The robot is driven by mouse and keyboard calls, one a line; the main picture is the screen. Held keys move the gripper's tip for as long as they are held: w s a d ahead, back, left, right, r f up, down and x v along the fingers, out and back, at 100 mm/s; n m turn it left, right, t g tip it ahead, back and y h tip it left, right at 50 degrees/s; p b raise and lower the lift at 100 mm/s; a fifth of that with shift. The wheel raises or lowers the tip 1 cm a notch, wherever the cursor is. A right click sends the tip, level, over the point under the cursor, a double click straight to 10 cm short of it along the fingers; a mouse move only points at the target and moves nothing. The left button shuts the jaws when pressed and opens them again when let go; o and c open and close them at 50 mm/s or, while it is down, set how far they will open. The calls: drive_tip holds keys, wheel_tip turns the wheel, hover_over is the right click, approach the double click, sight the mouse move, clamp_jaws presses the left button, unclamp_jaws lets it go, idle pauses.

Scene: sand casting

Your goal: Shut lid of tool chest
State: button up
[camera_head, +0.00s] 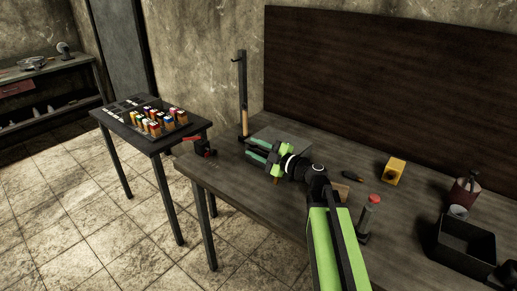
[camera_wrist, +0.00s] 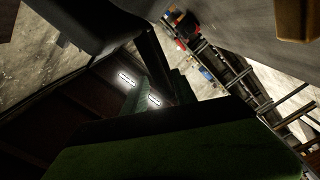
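My gripper (camera_head: 250,151) is over the left part of the workbench, pointing left. Its two green fingers look apart, with nothing visible between them. A flat grey panel (camera_head: 292,131) shows just behind the gripper; it may be part of the tool chest, but my gripper hides much of it. I cannot tell the lid's angle or whether the gripper touches it. In the wrist view, dark green gripper parts (camera_wrist: 180,145) fill the lower middle, and no chest is clearly recognisable there.
The workbench (camera_head: 225,178) carries a tall stand (camera_head: 243,95), a red-handled vise (camera_head: 203,147), a yellow block (camera_head: 394,170), a red-topped tool (camera_head: 370,215) and a black open bin (camera_head: 463,245). A side table (camera_head: 151,147) at left holds several coloured items. Tiled floor is open at lower left.

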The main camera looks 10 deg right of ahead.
drive_tip(key=s+d+r+p, duration=0.5)
drive_tip(key=d+r, duration=0.3)
drive_tip(key=d, duration=0.2)
drive_tip(key=shift+s+d+r+p, duration=0.15)
drive_tip(key=shift+s+r+p, duration=0.1)
drive_tip(key=shift+p, duration=0.6)
